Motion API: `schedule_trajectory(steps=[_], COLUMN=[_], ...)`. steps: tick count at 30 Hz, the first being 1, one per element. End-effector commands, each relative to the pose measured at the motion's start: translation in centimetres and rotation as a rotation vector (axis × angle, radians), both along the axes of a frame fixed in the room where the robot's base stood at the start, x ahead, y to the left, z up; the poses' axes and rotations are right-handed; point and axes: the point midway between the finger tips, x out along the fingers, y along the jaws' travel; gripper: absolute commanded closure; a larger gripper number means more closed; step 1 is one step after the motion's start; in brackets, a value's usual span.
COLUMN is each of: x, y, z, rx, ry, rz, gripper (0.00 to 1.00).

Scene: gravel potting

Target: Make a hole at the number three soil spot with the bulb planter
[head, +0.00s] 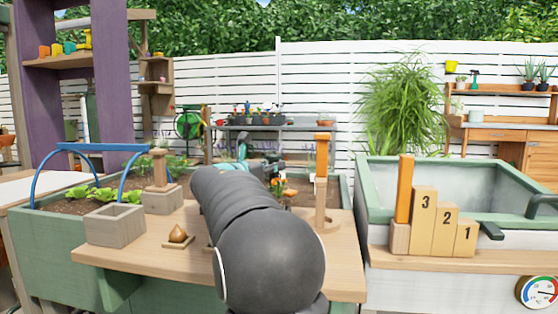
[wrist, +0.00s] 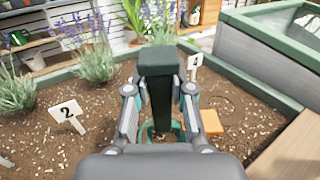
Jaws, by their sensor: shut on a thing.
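My gripper (wrist: 160,108) is shut on the bulb planter, whose dark upright part (wrist: 160,62) stands between the fingers in the wrist view. A teal ring-like edge (wrist: 149,134) shows low between the fingers, above or at the brown soil (wrist: 95,85); contact cannot be told. A white marker reading 2 (wrist: 67,113) stands in the soil to the left. Another white marker (wrist: 195,61), seemingly reading 1, stands behind to the right. No readable number three marker shows. In the head view my dark arm hides most of the gripper and planter.
A round ring mark (wrist: 226,107) and an orange square (wrist: 210,122) lie on the soil at right. Lavender plants (wrist: 97,62) border the bed. In the head view, a wooden post (head: 321,185), numbered blocks (head: 422,222) and a green-rimmed basin (head: 372,190) stand to the right.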

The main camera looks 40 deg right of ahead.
Motion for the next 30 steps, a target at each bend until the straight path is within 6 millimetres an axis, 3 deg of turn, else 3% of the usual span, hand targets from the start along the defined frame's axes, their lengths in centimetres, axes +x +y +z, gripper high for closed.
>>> schedule_trajectory(steps=[1,12,30], x=[0.3,-1.2,-1.4], y=[-0.2,-0.3,-0.2], z=[-2.5,1.3,6.3], rx=[0.021,0.021,0.014], ry=[0.034,0.017,0.008], rz=[0.002,-0.001,0.001], gripper=[1.0,1.0,1.0])
